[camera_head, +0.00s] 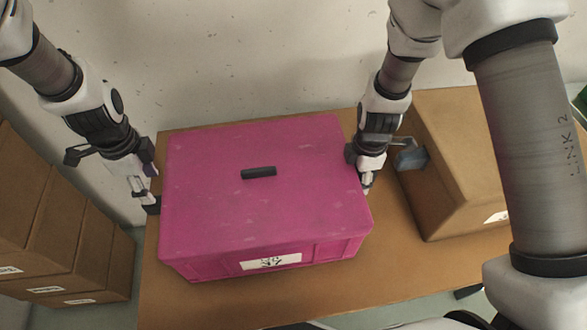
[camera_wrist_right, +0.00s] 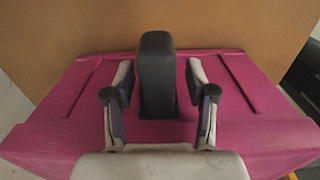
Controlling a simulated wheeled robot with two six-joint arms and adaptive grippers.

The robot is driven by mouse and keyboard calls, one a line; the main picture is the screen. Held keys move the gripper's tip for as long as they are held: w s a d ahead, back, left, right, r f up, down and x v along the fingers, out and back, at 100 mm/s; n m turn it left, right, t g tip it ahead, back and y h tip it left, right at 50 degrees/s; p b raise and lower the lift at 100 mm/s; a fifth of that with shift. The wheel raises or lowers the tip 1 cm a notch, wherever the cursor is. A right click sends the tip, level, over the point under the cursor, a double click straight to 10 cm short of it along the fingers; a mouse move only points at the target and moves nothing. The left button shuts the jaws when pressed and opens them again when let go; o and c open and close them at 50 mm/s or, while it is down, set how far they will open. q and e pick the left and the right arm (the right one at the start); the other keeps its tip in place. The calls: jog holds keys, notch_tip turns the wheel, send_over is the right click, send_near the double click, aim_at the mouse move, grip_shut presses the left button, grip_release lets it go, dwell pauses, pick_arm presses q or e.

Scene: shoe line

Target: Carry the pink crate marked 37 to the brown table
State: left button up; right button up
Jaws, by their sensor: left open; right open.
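The pink crate (camera_head: 215,215) sits closed on a brown tabletop (camera_head: 190,300). It has a dark handle on its lid and a white label on its front side, too small to read surely. My left gripper (camera_head: 147,197) is open beside the crate's left side; its contact with the crate is hidden. My right gripper (camera_head: 364,172) is open at the crate's right side. In the right wrist view, the open fingers of my right gripper (camera_wrist_right: 159,95) stand on both sides of a dark handle (camera_wrist_right: 158,60) on the pink crate (camera_wrist_right: 255,90), with gaps visible.
A brown box (camera_head: 455,150) with a grey handle stands on the tabletop close to the right of the pink crate. Several brown boxes (camera_head: 60,235) with white labels stand at the left, off the table. A pale wall (camera_head: 240,60) rises behind the table.

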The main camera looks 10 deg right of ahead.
pick_arm(q)
notch_tip(320, 180, up, 2)
jog(key=shift+r, duration=0.25)
pick_arm(e)
jog(key=shift+w+r, duration=0.1)
jog(key=shift+r, duration=0.2)
notch_tip(320, 180, up, 12)
jog(key=shift+f, duration=0.25)
